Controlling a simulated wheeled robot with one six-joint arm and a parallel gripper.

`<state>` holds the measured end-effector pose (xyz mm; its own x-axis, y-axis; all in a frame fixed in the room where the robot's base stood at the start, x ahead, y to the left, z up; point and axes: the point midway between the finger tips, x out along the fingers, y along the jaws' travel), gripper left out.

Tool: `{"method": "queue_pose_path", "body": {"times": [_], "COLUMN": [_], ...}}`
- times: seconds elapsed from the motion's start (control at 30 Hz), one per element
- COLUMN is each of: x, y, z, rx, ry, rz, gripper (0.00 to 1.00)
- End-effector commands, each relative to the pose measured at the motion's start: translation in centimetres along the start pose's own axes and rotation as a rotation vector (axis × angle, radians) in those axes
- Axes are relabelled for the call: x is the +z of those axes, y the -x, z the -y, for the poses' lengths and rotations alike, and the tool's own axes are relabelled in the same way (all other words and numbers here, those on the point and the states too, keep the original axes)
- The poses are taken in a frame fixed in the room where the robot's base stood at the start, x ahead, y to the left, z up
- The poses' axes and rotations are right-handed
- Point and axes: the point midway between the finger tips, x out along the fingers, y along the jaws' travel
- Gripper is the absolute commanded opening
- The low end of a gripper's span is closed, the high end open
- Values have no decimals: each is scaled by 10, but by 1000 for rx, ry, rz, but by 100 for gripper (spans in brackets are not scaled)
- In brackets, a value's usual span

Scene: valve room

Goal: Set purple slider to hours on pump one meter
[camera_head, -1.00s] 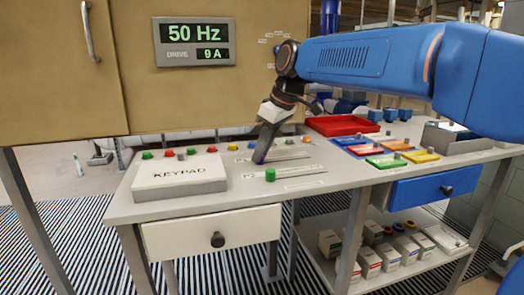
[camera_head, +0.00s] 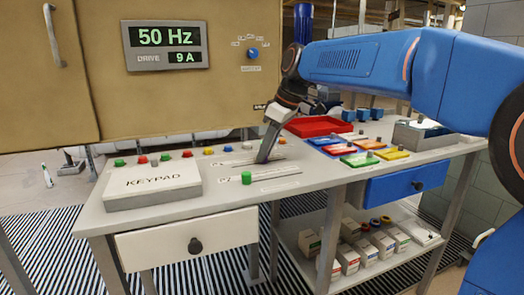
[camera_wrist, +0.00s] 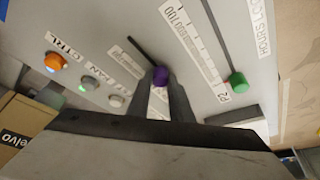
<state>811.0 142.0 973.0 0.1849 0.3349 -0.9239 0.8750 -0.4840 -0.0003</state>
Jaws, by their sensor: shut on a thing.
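The purple slider knob (camera_wrist: 160,76) shows between my gripper's fingertips (camera_wrist: 161,88) in the wrist view. My gripper is shut on it. In the head view my gripper (camera_head: 264,158) points down at the desk panel, and the fingers hide the purple knob there. A dark slot runs from the knob towards the upper left in the wrist view, beside a numbered scale strip (camera_wrist: 188,45). A green slider knob (camera_head: 247,178) stands nearer the front edge, apart from my gripper; it also shows in the wrist view (camera_wrist: 237,80). A label (camera_wrist: 262,25) reading "HOURS LO…" is partly cut off.
A keypad box (camera_head: 153,183) and a row of coloured buttons (camera_head: 165,156) lie left of my gripper. A red tray (camera_head: 318,126) and coloured plates (camera_head: 350,148) lie to the right. A cabinet (camera_head: 200,95) with a "50 Hz" display (camera_head: 165,45) stands behind.

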Motion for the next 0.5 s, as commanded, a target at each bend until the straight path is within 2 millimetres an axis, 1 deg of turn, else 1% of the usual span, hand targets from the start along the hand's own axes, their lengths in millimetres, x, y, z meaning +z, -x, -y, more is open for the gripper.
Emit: {"method": "queue_pose_path", "body": {"times": [0.1, 0.13, 0.17, 0.2, 0.5], "x": [-1, -1, -1, -1, 0], "y": [1, 1, 1, 1, 1], "z": [0, 0, 0, 0, 0], "rx": [2, 2, 2, 2, 1], "ry": [0, 0, 0, 0, 0], "rz": [-2, -2, -2, -2, -1], "gripper": [0, 22, 29, 38, 39]}}
